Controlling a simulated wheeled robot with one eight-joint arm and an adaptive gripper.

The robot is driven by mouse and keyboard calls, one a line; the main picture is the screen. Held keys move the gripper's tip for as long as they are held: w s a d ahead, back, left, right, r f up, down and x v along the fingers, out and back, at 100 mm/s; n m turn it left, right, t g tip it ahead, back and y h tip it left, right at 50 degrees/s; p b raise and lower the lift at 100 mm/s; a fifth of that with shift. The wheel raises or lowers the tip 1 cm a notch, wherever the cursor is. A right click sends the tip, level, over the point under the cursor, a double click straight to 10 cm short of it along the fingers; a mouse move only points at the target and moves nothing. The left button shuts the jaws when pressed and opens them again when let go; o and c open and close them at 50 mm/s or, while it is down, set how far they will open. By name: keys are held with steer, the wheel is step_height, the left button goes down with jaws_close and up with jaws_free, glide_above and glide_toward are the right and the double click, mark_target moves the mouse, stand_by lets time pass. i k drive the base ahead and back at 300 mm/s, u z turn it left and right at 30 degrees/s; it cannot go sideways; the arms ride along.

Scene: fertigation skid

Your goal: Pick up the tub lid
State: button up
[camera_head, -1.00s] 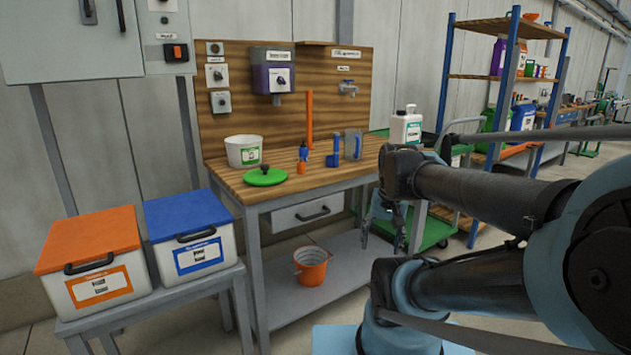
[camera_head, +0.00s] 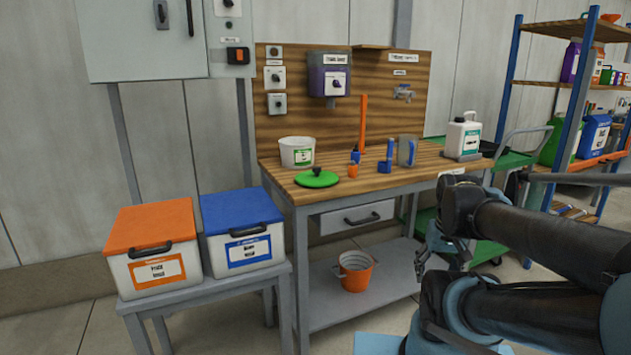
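The tub lid, a round green disc with a dark knob (camera_head: 317,180), lies flat on the wooden bench top near its front left edge. An open white tub with a green label (camera_head: 297,152) stands just behind and left of it. My gripper (camera_head: 440,268) hangs fingers down in front of the bench, right of the lid and lower in the picture, well apart from it. Its fingers look spread, with nothing between them.
Small blue and orange items (camera_head: 354,162), a clear jug (camera_head: 407,151) and a white canister (camera_head: 463,136) stand on the bench (camera_head: 430,165). An orange bucket (camera_head: 355,271) sits on the lower shelf. Orange-lidded (camera_head: 152,250) and blue-lidded (camera_head: 242,228) boxes stand at left.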

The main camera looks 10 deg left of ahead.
mark_target(317, 179)
steer(key=u, duration=0.05)
steer(key=k, duration=1.1)
steer(key=z, duration=0.3)
steer(key=i, duration=1.5)
steer(key=u, duration=0.35)
